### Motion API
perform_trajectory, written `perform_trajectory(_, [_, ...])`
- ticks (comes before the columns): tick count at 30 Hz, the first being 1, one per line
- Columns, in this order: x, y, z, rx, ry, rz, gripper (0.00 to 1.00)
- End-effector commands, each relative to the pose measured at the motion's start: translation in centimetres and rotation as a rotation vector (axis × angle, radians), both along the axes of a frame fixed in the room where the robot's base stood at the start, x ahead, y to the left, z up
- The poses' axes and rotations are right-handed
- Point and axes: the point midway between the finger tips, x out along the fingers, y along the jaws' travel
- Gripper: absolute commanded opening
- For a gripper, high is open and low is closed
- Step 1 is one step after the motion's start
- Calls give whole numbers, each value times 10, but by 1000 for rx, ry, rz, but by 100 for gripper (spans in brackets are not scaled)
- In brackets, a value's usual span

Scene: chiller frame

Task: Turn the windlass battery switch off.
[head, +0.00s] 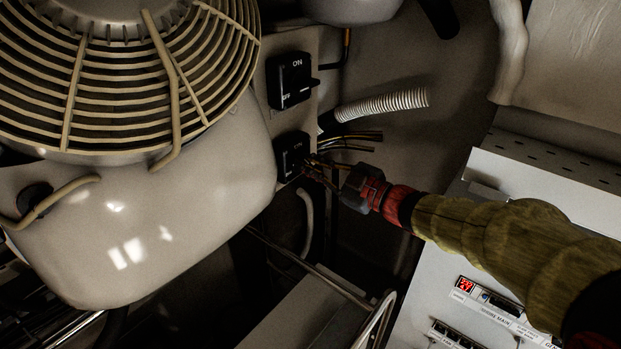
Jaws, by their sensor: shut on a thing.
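Two black rotary switches sit one above the other on a pale panel in the head view. The upper switch (290,80) shows ON at the top and OFF at the lower left, and its handle sticks out to the right. The lower switch (290,154) is partly hidden by my gripper, and its handle position cannot be read. No label naming either one as the windlass battery switch is readable. My gripper (312,168) reaches in from the right and is shut at the right side of the lower switch, on its handle.
A large beige fan guard (75,95) and rounded housing (150,220) stand close left of the switches. A ribbed white hose (385,104) and loose wires (355,138) run just above my gripper. A metal rail (325,278) lies below, and a white labelled panel (440,270) is at lower right.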

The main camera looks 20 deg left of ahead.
Motion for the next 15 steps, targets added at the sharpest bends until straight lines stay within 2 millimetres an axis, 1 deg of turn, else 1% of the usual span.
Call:
perform_trajectory(1, [-1,0,-6,-17,-45,0,0])
perform_trajectory(15, [-4,1,-10,-188,-455,-1,0])
